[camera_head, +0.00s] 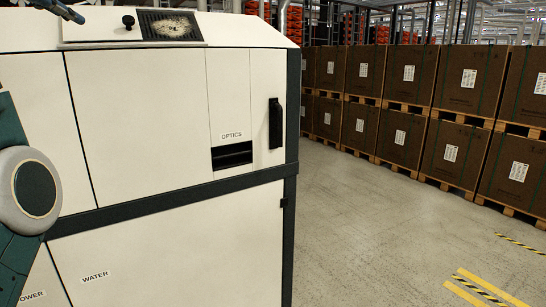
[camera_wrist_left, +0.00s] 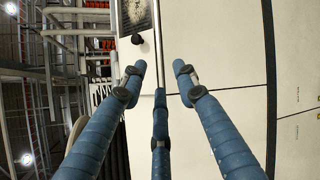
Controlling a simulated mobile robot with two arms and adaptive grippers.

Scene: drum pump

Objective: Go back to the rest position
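My left gripper (camera_wrist_left: 160,85) shows in the left wrist view with its blue fingers spread apart and nothing between them. Behind the fingers is the white front of a large machine (camera_wrist_left: 225,50), turned on its side in this view. In the head view a teal and grey link of my left arm covers the left edge of the machine (camera_head: 150,110). My right gripper is in neither view.
The machine has a slot under an "OPTICS" label (camera_head: 231,135), a black handle (camera_head: 276,123) and a "WATER" label (camera_head: 95,277). Brown boxes on pallets (camera_head: 398,135) line the right. The floor (camera_head: 380,235) between is clear, with yellow striped markings (camera_head: 485,288).

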